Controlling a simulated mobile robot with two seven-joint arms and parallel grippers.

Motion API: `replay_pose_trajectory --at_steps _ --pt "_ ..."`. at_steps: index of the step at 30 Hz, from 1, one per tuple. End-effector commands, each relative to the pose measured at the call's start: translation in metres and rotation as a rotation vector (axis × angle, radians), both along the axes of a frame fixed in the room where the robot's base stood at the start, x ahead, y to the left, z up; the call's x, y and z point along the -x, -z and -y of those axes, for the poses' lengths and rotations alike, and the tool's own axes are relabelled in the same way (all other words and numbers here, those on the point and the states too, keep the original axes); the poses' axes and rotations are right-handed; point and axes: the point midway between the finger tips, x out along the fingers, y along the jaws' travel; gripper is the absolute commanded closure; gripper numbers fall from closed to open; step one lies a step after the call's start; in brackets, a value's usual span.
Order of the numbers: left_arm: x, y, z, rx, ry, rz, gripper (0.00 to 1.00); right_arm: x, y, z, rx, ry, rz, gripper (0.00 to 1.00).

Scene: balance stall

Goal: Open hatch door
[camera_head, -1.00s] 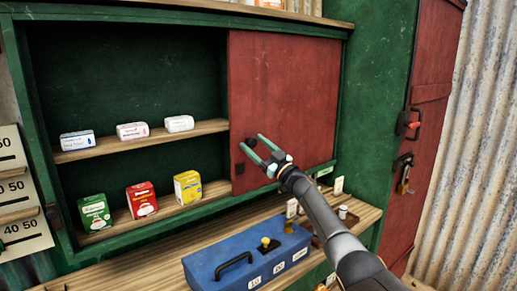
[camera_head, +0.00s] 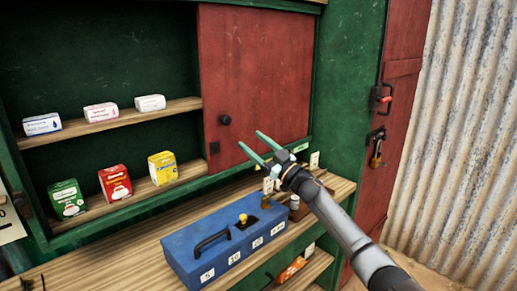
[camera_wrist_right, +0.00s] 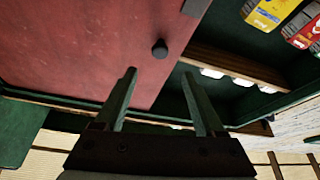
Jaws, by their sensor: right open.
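The red hatch panel (camera_head: 260,70) covers the right part of the green cabinet opening, and the left part is open. A dark round knob (camera_head: 225,119) sits low near the panel's left edge. My right gripper (camera_head: 249,139) is open and empty in front of the panel, to the right of and below the knob in the head view. In the right wrist view, the knob (camera_wrist_right: 160,48) shows beyond the two spread fingers, between their lines and apart from them. My left gripper is not in view.
Small boxes stand on two shelves (camera_head: 110,125) in the opening. A blue cash box (camera_head: 190,238) with a handle sits on the wooden counter (camera_head: 120,252) below. A red door (camera_head: 403,68) with a padlock (camera_head: 376,150) is at the right, beside corrugated metal.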

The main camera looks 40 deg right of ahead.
Motion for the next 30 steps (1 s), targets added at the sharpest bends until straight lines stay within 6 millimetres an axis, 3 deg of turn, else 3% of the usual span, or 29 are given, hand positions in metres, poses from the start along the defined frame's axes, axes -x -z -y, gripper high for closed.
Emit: replay_pose_trajectory --at_steps 8,30 --pt "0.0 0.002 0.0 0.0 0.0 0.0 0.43 0.014 0.006 0.002 0.001 0.0 0.0 0.29" --pt "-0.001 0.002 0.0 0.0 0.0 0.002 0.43 0.014 0.006 0.002 0.0 0.0 0.0 0.29"
